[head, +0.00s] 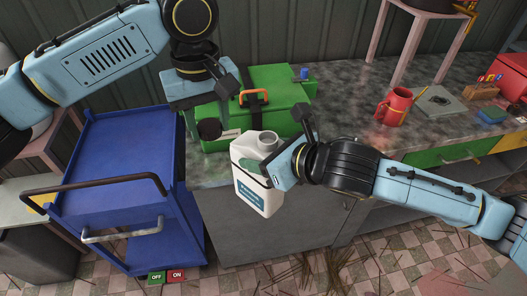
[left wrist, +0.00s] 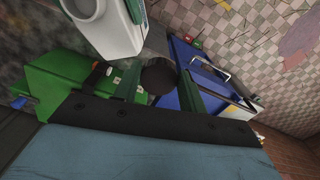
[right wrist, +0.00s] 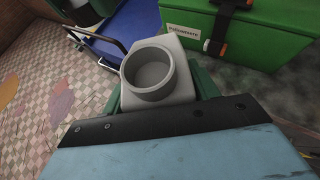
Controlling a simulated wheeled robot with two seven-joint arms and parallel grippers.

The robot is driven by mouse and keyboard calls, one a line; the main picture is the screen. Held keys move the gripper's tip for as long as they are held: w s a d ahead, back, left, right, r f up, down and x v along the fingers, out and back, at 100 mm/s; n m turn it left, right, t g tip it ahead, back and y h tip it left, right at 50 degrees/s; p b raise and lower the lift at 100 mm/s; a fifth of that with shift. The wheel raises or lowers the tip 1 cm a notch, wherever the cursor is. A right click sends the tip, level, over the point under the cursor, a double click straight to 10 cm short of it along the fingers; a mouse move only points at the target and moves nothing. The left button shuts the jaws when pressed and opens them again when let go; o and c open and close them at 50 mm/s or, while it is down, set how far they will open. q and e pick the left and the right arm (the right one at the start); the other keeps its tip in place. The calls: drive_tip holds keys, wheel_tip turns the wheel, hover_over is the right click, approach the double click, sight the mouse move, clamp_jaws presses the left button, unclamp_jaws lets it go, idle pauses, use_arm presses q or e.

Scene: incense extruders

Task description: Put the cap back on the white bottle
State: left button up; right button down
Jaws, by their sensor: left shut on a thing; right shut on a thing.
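The white bottle (head: 258,190) stands upright in the head view, with its round neck (head: 268,139) uncovered. My right gripper (head: 272,172) is shut on the bottle from its right side; the open mouth shows in the right wrist view (right wrist: 150,75). A dark round cap (head: 210,128) is in my left gripper (head: 212,124), which is shut on it, to the left of and a little above the bottle neck. The cap also shows between the fingers in the left wrist view (left wrist: 158,77). The cap and bottle are apart. Whether the bottle's base touches anything is hard to tell.
A green toolbox (head: 275,85) stands on the counter (head: 345,110) behind the bottle. A blue cart (head: 125,150) is at the left. The counter's middle is clear.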

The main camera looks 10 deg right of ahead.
sight(269, 139)
use_arm(q)
drive_tip(key=s+d+r+n, duration=0.1)
drive_tip(key=d+r, duration=0.1)
drive_tip(key=d, duration=0.1)
drive_tip(key=d+r+n, duration=0.1)
drive_tip(key=d+r, duration=0.1)
drive_tip(key=d, duration=0.2)
drive_tip(key=s+d+r+n, duration=0.1)
drive_tip(key=d+r, duration=0.1)
drive_tip(key=d, duration=0.1)
drive_tip(key=shift+s+d+r, duration=0.15)
drive_tip(key=shift+s+r, duration=0.05)
drive_tip(key=shift+s, duration=0.1)
drive_tip(key=shift+f, duration=2)
drive_tip(key=shift+s+d, duration=0.15)
drive_tip(key=shift+s, duration=0.15)
drive_tip(key=shift+f, duration=0.1)
